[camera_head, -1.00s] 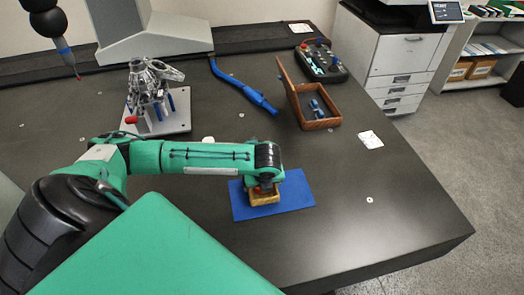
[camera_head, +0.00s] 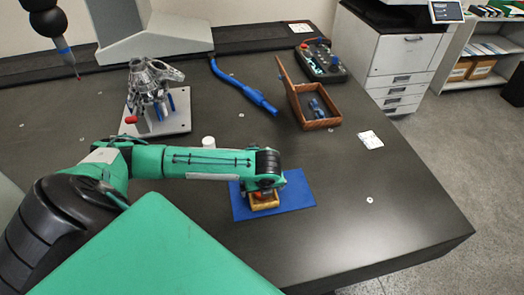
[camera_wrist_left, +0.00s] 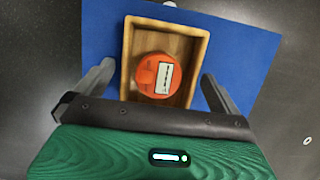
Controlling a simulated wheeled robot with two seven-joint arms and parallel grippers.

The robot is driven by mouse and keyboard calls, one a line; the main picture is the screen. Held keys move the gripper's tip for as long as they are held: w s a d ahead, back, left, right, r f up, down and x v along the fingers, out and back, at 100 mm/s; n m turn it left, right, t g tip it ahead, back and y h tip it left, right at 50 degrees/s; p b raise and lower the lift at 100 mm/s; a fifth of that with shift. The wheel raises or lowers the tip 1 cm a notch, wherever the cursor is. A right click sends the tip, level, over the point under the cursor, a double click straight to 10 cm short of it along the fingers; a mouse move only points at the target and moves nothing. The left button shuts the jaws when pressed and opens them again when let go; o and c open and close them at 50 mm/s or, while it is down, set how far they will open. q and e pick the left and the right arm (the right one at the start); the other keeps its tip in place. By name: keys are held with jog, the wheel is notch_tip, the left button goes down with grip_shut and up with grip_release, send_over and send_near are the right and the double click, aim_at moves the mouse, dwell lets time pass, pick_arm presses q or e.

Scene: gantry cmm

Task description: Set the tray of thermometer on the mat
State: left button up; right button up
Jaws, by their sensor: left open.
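The tray (camera_head: 264,206) is a small light-wood box lying on the blue mat (camera_head: 296,195). The wrist view also shows the tray (camera_wrist_left: 201,70) with the mat (camera_wrist_left: 98,30) beneath and around it. Inside lies a round orange thermometer (camera_wrist_left: 146,76) with a white label. My left gripper (camera_head: 265,190) is just above the tray. In the wrist view the left gripper (camera_wrist_left: 158,75) is open, one finger on either side of the tray, with gaps visible. The tray's near side is hidden by the gripper body. My right gripper is out of view.
An open wooden box (camera_head: 318,123) with blue items stands behind right. A blue curved tool (camera_head: 243,88), a metal fixture (camera_head: 150,95), a control box (camera_head: 322,62) and a white cylinder (camera_head: 208,142) are on the dark table (camera_head: 400,215). The front right of the table is clear.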

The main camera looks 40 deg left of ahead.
pick_arm(q)
jog(key=v, duration=1.1)
jog(key=shift+r, duration=0.2)
jog(key=shift+f, duration=0.1)
